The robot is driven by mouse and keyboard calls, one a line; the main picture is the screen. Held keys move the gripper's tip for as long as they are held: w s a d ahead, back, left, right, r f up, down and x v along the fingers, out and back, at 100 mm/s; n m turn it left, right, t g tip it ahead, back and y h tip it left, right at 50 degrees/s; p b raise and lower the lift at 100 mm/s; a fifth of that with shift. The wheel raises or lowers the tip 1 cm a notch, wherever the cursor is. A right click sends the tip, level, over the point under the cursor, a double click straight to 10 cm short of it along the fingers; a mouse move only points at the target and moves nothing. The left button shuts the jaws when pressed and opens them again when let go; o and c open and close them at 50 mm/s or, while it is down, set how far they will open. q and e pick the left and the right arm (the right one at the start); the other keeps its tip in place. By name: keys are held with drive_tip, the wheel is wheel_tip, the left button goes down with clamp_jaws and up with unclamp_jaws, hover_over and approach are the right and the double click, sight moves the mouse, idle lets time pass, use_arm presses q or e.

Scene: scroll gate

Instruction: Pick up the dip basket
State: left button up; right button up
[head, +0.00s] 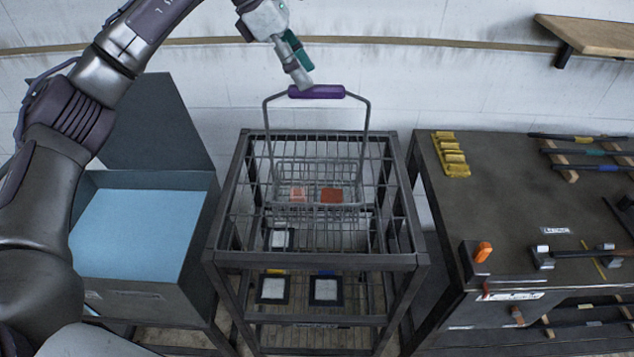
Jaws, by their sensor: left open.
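The dip basket (321,205) is a wire basket on the top rack of a dark metal stand, in the middle of the head view. Its tall wire handle stands upright with a purple grip (316,92) at the top. Reddish pieces lie in or under the basket; I cannot tell which. My left gripper (302,80) is open and points down at the left end of the purple grip, very close to it. I cannot tell whether it touches the grip. My right gripper is not in view.
The dark stand (315,262) has lower shelves with framed pads. An open grey bin filled with light blue (135,235) stands to the left. A wooden shelf (595,33) is at upper right.

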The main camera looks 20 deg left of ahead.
sight(314, 88)
use_arm(q)
drive_tip(key=shift+p+x, duration=0.65)
drive_tip(key=shift+x, duration=0.2)
drive_tip(key=shift+s+p+x, duration=0.25)
drive_tip(key=shift+p+x, duration=0.25)
drive_tip(key=shift+x, duration=0.7)
drive_tip(key=shift+w+d+f, duration=0.1)
drive_tip(key=shift+d+f, duration=0.15)
drive_tip(key=shift+f, duration=0.25)
clamp_jaws()
drive_tip(key=shift+w, duration=0.1)
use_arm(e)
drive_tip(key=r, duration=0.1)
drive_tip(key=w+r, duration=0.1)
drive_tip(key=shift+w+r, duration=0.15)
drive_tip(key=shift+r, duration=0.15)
